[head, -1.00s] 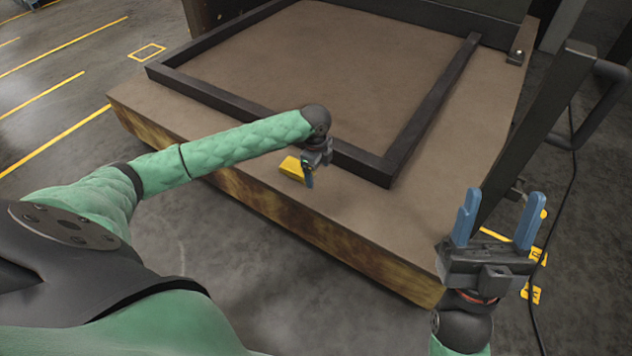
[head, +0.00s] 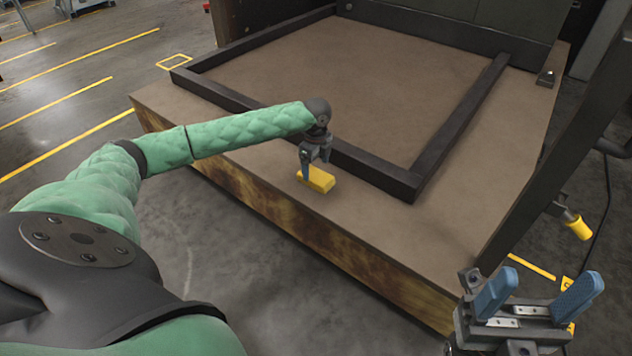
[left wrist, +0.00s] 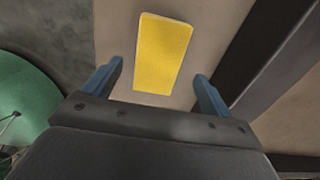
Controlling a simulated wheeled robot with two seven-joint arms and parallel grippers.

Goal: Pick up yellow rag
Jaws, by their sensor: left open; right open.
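The yellow rag (head: 316,180) is a folded yellow block lying on the brown platform top near its front edge. In the left wrist view the rag (left wrist: 163,54) lies ahead of the fingertips, with its near end between them. My left gripper (head: 312,174) is open above the rag, its fingers pointing down. In the left wrist view the blue fingers of my left gripper (left wrist: 158,75) stand apart on either side of the rag's near end. I cannot tell whether they touch it. My right gripper (head: 540,290) is open and empty at the lower right, blue fingers pointing up.
A dark raised frame (head: 395,178) borders the platform (head: 470,225) just behind the rag. A dark upright post (head: 565,130) stands at the right. A yellow-handled object (head: 577,225) shows beside it. The platform strip in front of the frame is clear apart from the rag.

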